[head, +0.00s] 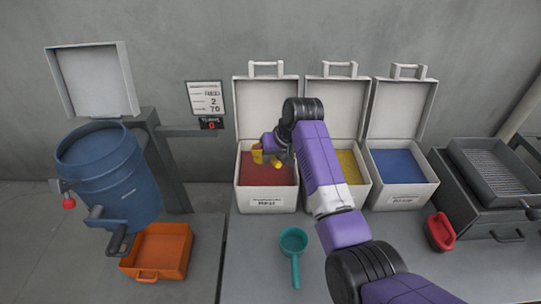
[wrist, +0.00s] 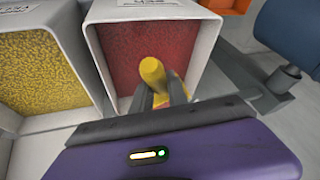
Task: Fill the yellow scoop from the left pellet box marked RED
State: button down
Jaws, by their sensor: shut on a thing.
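The left pellet box (head: 266,201) is white with its lid open and a label reading RED; red pellets (head: 267,176) fill it below the rim. My gripper (head: 272,150) is over this box, shut on the yellow scoop (head: 257,154). In the wrist view the yellow scoop (wrist: 153,72) sits between the dark fingers (wrist: 158,97), in front of the red pellets (wrist: 128,50). The inside of the scoop's bowl is hidden, so I cannot tell whether it holds pellets. I cannot tell whether the scoop touches the pellets.
A yellow-pellet box (head: 349,170) and a blue-pellet box (head: 400,163) stand to the right. A teal scoop (head: 293,241) and a red scoop (head: 440,231) lie on the bench. A blue drum (head: 110,175) and an orange tray (head: 160,250) are left. A sieve box (head: 485,190) stands far right.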

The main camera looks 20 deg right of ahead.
aim_at(276, 160)
jog(key=shift+s+r+t+p, duration=1)
jog(key=shift+s+r+p, duration=0.2)
jog(key=shift+r+p, duration=0.35)
jog(key=shift+s+r+t, duration=0.4)
jog(key=shift+s+r, duration=0.05)
jog(key=shift+s, duration=0.05)
jog(key=shift+r, duration=0.15)
jog(key=shift+r+t, duration=0.8)
jog(key=shift+r, duration=0.1)
